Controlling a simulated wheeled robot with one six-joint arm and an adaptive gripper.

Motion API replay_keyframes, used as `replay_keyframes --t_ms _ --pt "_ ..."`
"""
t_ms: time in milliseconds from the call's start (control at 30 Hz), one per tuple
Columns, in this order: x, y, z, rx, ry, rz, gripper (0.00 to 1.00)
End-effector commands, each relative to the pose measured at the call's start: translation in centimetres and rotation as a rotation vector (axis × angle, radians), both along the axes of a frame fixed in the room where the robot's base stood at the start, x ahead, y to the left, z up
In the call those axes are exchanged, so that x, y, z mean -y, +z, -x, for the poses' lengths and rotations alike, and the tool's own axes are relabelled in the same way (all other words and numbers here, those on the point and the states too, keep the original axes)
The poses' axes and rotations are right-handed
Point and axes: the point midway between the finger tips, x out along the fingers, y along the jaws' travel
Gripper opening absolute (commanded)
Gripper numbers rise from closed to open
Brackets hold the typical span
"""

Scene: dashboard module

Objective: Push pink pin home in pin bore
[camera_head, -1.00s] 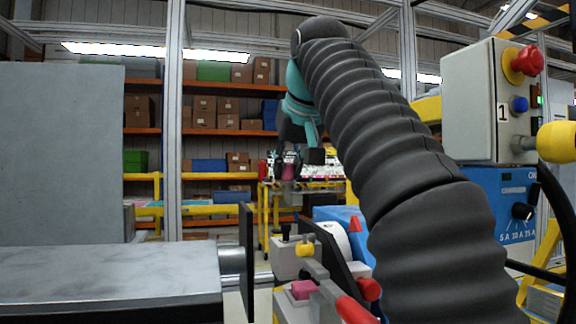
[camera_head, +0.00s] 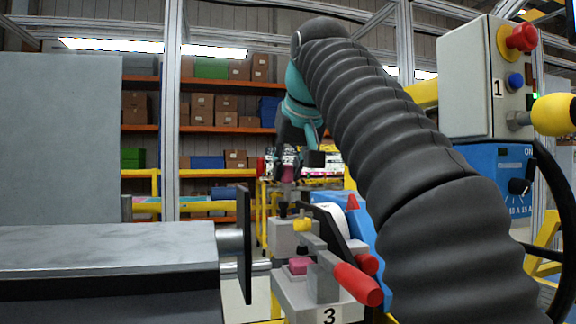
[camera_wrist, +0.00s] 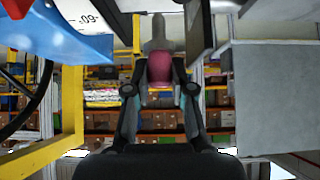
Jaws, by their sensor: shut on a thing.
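The pink pin (camera_wrist: 160,66) shows in the wrist view as a rounded pink body between the fingers of my gripper (camera_wrist: 160,84). A grey narrower piece (camera_wrist: 156,30) lies beyond it in line; I cannot tell whether it is part of the pin. In the head view my gripper (camera_head: 287,172) is small, far out below the teal wrist, with a bit of pink at its fingers. The gripper is shut on the pin. I cannot make out the pin bore, nor whether the pin is in it.
A clamp fixture marked 3 (camera_head: 320,302) with a red handle (camera_head: 358,283) and pink pad (camera_head: 299,266) stands in front. A grey block (camera_head: 105,250) fills the left. A control box (camera_head: 480,80) with a red button stands right. Shelves (camera_head: 200,135) are behind.

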Motion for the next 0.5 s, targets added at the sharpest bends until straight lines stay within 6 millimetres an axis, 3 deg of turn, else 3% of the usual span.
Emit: replay_keyframes --t_ms 200,500 --pt "0.00 -1.46 0.01 0.001 0.000 0.000 0.00" --pt "0.00 -1.48 0.00 0.000 0.000 0.000 0.00"
